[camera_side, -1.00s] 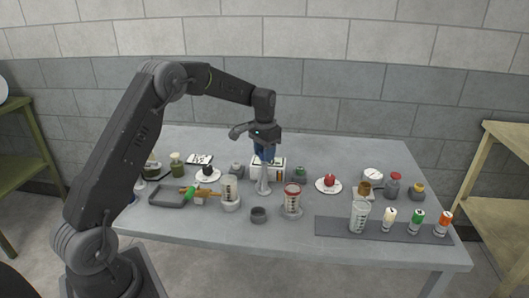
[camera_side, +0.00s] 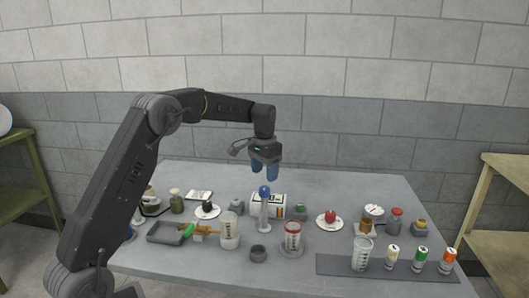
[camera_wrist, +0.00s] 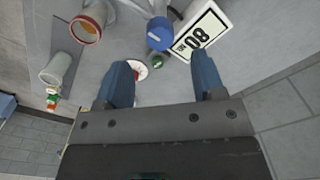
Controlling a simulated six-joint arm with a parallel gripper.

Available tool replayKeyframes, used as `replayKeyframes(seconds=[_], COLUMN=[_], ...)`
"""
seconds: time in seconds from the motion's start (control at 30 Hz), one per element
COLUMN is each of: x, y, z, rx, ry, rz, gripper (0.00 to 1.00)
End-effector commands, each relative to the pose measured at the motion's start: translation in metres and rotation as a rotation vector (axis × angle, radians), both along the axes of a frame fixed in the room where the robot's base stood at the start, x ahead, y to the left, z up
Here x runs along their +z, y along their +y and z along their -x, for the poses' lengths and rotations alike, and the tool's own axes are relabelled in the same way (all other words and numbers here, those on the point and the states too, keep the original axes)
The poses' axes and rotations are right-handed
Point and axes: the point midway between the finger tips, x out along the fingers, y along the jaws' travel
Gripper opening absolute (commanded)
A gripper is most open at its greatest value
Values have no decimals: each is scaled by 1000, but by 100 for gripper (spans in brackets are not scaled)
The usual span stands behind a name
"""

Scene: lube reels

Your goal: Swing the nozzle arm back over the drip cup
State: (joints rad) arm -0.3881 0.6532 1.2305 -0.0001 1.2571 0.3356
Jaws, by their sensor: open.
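A pale upright stand (camera_side: 265,213) with a blue knob (camera_side: 265,191) on top stands mid-table. The blue knob also shows in the wrist view (camera_wrist: 160,33). I cannot make out a separate nozzle arm on the stand. A small dark grey cup (camera_side: 258,254), which looks like the drip cup, sits in front of the stand, apart from it. My gripper (camera_side: 265,172) is above the blue knob, its blue fingers pointing down and apart, with nothing between them. In the wrist view my gripper's fingers (camera_wrist: 162,82) are spread and the knob lies beyond them.
A white box (camera_side: 277,204) stands close behind the stand. A red-rimmed jar (camera_side: 293,236) is to the right and a clear cup (camera_side: 229,232) to the left. Several bottles stand on a dark mat (camera_side: 335,266) at the front right. The table's back strip is clear.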

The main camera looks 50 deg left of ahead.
Motion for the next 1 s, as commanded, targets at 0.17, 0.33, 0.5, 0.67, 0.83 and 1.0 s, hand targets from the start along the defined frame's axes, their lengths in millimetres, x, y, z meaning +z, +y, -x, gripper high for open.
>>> replayKeyframes(seconds=[0.17, 0.33, 0.5, 0.67, 0.83, 1.0], x=[40, 64, 74, 75, 75, 76], y=[0, 0, 0, 0, 0, -2], z=[-1, 0, 0, 0, 0, 1], rx=[0, 0, 0, 0, 0, -1], ry=[-4, -2, -1, 0, 0, -3], rz=[-1, -1, 0, 0, 0, -1], gripper=[63, 63, 63, 63, 63, 63])
